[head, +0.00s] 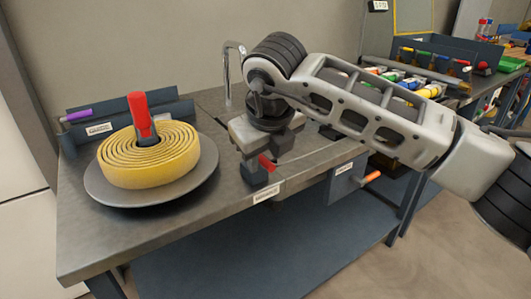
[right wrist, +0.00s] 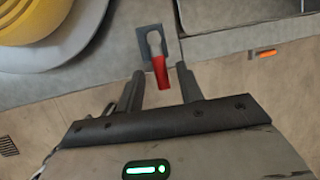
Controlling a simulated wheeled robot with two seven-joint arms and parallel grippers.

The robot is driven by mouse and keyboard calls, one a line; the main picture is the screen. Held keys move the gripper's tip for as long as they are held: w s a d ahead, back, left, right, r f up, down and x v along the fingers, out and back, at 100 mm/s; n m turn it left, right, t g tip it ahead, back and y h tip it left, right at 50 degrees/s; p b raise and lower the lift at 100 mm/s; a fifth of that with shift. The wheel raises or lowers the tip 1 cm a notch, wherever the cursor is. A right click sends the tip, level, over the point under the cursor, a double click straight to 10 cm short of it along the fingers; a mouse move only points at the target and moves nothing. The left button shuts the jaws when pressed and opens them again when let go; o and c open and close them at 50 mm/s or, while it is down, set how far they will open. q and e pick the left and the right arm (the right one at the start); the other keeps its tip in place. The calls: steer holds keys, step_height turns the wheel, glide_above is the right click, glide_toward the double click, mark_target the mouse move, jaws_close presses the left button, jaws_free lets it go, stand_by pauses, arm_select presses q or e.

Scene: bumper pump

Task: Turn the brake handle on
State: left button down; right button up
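The brake handle (right wrist: 160,72) is a short red lever on a silver pivot, fixed to a dark plate at the workbench's front edge. It points towards my right gripper (right wrist: 159,71) in the right wrist view. The two fingers are open, one on each side of the red lever, with visible gaps, so it does not look gripped. In the head view the red lever (head: 267,162) shows just below my right wrist, which partly hides its mount. My left gripper is not in view.
A yellow coiled hose (head: 150,165) with a red nozzle (head: 141,117) lies on a round grey plate at the bench's left. An orange handle (head: 372,176) sticks out under the bench front. A tap (head: 229,70) and coloured parts stand behind.

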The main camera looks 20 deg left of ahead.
steer(key=shift+r, duration=0.2)
steer(key=v, duration=1.5)
steer(key=shift+s+r, duration=0.2)
steer(key=shift+r, duration=0.05)
